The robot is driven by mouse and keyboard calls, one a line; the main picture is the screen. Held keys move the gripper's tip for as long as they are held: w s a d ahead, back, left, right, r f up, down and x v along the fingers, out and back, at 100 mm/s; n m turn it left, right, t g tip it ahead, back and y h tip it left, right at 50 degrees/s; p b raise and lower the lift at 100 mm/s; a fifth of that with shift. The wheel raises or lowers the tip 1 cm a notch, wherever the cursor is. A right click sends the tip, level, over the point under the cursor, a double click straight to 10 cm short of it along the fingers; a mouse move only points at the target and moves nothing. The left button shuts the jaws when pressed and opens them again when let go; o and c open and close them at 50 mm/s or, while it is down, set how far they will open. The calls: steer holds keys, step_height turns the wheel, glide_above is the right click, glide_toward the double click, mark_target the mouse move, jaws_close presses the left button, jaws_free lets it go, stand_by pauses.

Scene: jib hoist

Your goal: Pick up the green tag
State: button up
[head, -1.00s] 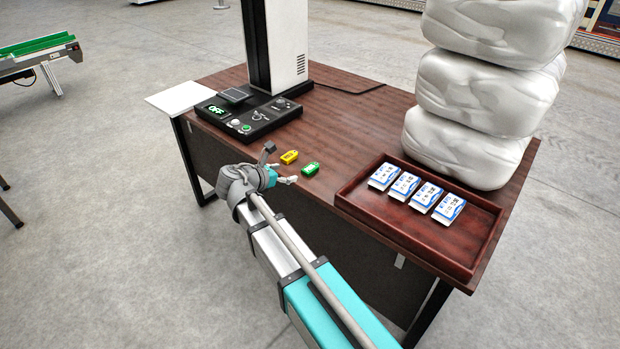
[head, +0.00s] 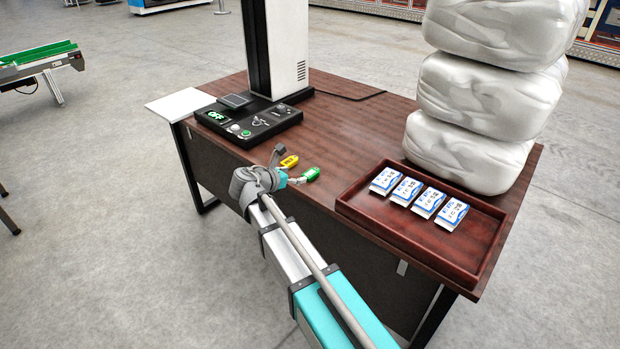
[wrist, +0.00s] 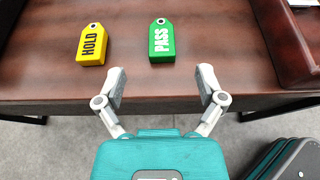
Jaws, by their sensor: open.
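The green tag (wrist: 162,42), marked PASS, lies flat on the brown table near its front edge. In the head view the green tag (head: 311,174) is just beyond my gripper (head: 296,181). In the wrist view my gripper (wrist: 160,88) is open and empty, its two fingers apart. The green tag lies ahead of the gap between the fingertips, not between them. A yellow tag (wrist: 92,45), marked HOLD, lies to the left of the green tag, apart from it, and also shows in the head view (head: 289,162).
A wooden tray (head: 375,221) with several blue-and-white packets stands at the table's right. Large white wrapped bundles (head: 485,95) are stacked behind it. A black control panel (head: 250,125) reading OFF is at the left, beside a tall column (head: 288,45). The table around the tags is clear.

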mark_target(313, 171)
steer(key=shift+b+x, duration=0.4)
steer(key=shift+x, duration=1.25)
steer(key=shift+b+x, duration=1.05)
steer(key=shift+x, duration=1.55)
steer(key=c, duration=1)
steer(key=shift+r, duration=0.1)
steer(key=shift+c, duration=0.2)
